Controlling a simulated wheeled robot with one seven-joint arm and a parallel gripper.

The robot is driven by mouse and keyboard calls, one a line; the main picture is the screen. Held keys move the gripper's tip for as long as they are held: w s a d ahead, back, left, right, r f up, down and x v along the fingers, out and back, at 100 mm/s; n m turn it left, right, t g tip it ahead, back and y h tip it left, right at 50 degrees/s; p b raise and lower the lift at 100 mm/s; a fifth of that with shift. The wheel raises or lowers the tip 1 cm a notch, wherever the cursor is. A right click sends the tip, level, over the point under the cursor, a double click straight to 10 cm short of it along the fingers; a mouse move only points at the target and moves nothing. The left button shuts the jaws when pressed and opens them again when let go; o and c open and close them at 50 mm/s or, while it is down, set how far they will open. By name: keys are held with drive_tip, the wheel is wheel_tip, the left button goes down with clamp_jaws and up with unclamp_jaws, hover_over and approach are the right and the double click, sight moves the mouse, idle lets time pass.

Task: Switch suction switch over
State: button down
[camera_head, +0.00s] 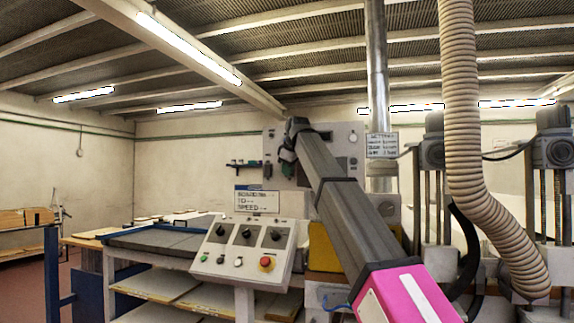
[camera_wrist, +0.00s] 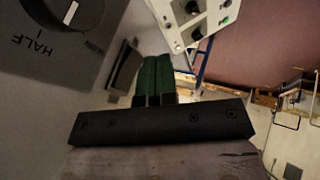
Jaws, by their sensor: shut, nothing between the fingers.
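A grey panel (camera_head: 341,133) stands upright on the wall side behind the control desk. In the wrist view its face (camera_wrist: 70,75) carries a dark round knob (camera_wrist: 50,10) with a white pointer line, cut off by the top edge. The word HALF reads upside down beside it. A dark rectangular part (camera_wrist: 124,66) sits on the panel close to the fingers. I cannot tell which of these is the suction switch. My gripper (camera_head: 287,160) is at the panel's left part; its green fingers (camera_wrist: 154,76) are shut and empty, beside the rectangular part. Contact is unclear.
A ribbed hose (camera_head: 460,120) and a metal pipe (camera_head: 377,70) hang at the right. A flat table (camera_head: 150,240) lies at the left.

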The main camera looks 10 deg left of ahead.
drive_tip(key=shift+w+d+f, duration=0.1)
drive_tip(key=shift+w, duration=0.7)
drive_tip(key=shift+w+f, duration=0.1)
drive_tip(key=shift+w, duration=0.2)
drive_tip(key=shift+r, duration=0.85)
